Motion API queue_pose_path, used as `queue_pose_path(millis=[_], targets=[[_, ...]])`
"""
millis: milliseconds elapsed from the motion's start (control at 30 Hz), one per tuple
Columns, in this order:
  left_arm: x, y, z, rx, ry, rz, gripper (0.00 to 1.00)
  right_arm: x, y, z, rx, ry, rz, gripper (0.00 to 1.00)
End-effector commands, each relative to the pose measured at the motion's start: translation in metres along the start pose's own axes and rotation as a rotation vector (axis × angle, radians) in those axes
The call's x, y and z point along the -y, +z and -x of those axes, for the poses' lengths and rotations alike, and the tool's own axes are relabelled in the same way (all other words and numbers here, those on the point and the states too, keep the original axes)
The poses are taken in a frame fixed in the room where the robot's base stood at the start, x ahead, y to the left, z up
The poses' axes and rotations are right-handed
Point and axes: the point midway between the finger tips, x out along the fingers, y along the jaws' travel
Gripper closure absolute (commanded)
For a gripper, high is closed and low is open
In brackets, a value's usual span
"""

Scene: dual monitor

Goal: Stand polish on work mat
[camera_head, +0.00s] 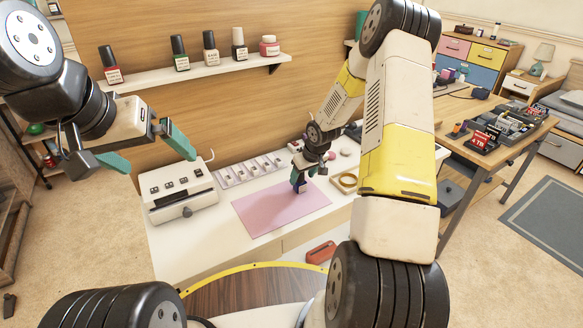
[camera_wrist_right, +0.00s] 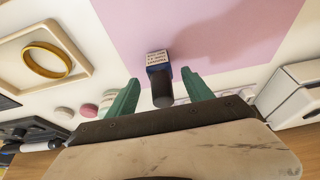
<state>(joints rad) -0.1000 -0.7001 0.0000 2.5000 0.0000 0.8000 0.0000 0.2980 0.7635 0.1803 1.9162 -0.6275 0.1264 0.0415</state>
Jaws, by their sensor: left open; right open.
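A nail polish bottle with a blue, printed label and a black cap (camera_wrist_right: 158,76) is on the pink work mat (camera_wrist_right: 220,25). It appears upright, close to the mat's edge. In the head view the bottle is mostly hidden by my right gripper, and the pink mat (camera_head: 268,212) lies on the white desk. My right gripper (camera_head: 303,178) is open, with its green fingers on either side of the bottle and gaps visible in the right wrist view (camera_wrist_right: 161,88). My left gripper (camera_head: 148,154) is open and empty, raised above the desk's left side.
A white box device with knobs (camera_head: 180,190) stands left of the mat. A tray with several compartments (camera_head: 250,168) lies behind it. A gold ring on a square tray (camera_wrist_right: 47,60) is beside the mat. Several polish bottles (camera_head: 210,48) stand on the wall shelf (camera_head: 195,74).

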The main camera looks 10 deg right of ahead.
Motion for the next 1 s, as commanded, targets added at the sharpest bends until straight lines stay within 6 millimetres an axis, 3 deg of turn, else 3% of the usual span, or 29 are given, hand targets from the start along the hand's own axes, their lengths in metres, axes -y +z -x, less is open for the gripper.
queue_pose_path(millis=[200,467,567,667,767,1000], targets=[[0.0,0.0,0.0,0.0,0.0,0.0,0.0,-0.001,0.0,0.048,-0.002,0.002,-0.002,0.4],[0.0,0.0,0.0,0.0,0.0,0.0,0.0,0.0,0.0,0.077,0.0,0.003,0.0,0.4],[0.0,0.0,0.0,0.0,0.0,0.0,0.0,0.002,-0.003,0.097,0.0,0.021,0.001,0.4],[0.0,0.0,0.0,0.0,0.0,0.0,0.0,0.007,-0.006,0.137,0.002,0.058,-0.006,0.4],[0.0,0.0,0.0,0.0,0.0,0.0,0.0,0.018,-0.005,0.192,-0.003,0.102,-0.029,0.4],[0.0,0.0,0.0,0.0,0.0,0.0,0.0,0.062,0.027,0.314,-0.047,0.146,-0.127,0.4]])
